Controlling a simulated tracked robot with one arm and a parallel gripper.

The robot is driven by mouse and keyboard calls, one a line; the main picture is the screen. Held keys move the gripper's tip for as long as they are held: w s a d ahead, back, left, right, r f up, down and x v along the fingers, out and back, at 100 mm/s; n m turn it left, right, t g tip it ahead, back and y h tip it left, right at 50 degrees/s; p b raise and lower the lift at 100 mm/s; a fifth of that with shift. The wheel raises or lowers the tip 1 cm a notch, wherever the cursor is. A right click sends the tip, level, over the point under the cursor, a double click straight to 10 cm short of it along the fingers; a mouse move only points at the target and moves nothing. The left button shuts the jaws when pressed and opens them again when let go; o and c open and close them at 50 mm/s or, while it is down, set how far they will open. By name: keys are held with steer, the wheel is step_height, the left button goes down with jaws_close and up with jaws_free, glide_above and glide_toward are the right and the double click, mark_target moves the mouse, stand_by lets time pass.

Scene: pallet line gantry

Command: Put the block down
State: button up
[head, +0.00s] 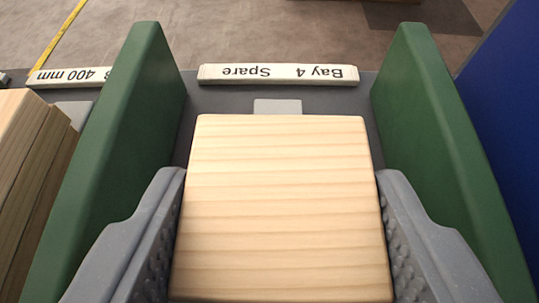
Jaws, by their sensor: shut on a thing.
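The block (280,205) is pale wood with straight grain and fills the lower middle of the head view. My gripper (280,190) is shut on the block, with one grey, studded finger against its left side and one against its right side. The block is between two green dividers, in the bay behind the label "Bay 4 Spare" (278,74), which reads upside down. The block's underside is hidden, so I cannot tell whether it touches the bay floor.
The left green divider (125,130) and right green divider (440,130) stand close outside my fingers. Stacked wooden pieces (35,170) lie in the bay to the left, by a "400 mm" label (68,77). A blue panel (510,100) stands at right. Open floor (260,35) lies beyond.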

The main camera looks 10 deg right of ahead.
mark_target(279, 257)
steer(key=shift+w+d, duration=0.15)
steer(key=shift+w, duration=0.25)
steer(key=shift+f+b, duration=0.4)
steer(key=shift+f, duration=1.45)
steer(key=shift+r, duration=0.1)
steer(key=o, duration=1)
steer(key=shift+s+r, duration=0.25)
steer(key=p+v, duration=0.1)
steer(key=v, duration=1)
steer(key=shift+s, duration=0.25)
